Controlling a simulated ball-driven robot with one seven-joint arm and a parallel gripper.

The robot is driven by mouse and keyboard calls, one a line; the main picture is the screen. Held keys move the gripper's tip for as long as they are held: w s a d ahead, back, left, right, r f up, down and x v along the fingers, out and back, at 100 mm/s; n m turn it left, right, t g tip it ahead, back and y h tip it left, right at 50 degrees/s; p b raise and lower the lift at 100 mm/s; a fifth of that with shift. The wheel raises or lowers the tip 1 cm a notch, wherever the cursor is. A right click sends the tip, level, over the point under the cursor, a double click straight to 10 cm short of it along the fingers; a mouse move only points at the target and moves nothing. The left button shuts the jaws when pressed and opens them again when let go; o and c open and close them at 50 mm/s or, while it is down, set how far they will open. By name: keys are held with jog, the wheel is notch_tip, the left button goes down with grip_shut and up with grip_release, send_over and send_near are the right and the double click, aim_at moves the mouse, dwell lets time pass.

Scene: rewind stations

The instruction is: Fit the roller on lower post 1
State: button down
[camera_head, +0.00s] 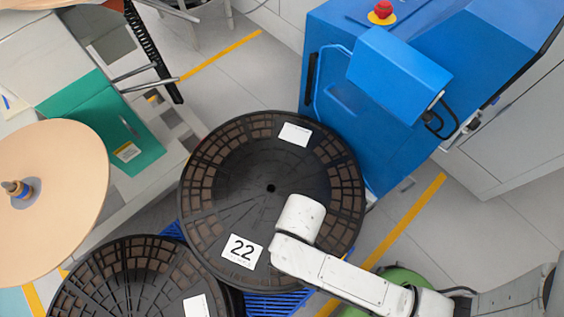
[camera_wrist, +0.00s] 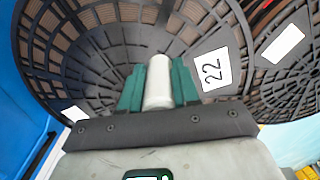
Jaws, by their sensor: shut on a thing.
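In the wrist view a white cylinder, the roller (camera_wrist: 159,84), is held between the two green fingers of my gripper (camera_wrist: 158,90). The fingers are shut on it, and its far end points away from the wrist. In the head view my white arm reaches over a large black reel with a "22" label (camera_head: 242,251), and my gripper and the roller are hidden there.
A second black reel (camera_head: 125,285) lies at the lower left, with part of a blue pallet (camera_head: 275,304) under the reels. A blue machine (camera_head: 345,120) with a red button (camera_head: 382,12) stands at the upper right. A green folder (camera_head: 105,122) lies at the left. Floor shows at the top centre.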

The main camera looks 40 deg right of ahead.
jog(key=b, duration=0.2)
send_over(276, 206)
jog(key=f, duration=0.9)
jog(key=shift+s+f, duration=0.2)
jog(key=shift+s, duration=0.15)
jog(key=shift+w+f, duration=0.2)
jog(key=shift+f, duration=0.05)
jog(key=shift+w+f+b, duration=0.1)
jog(key=shift+f+b, duration=0.25)
jog(key=shift+f, duration=1.25)
jog(key=shift+f, duration=0.15)
jog(key=c, duration=0.8)
grip_release()
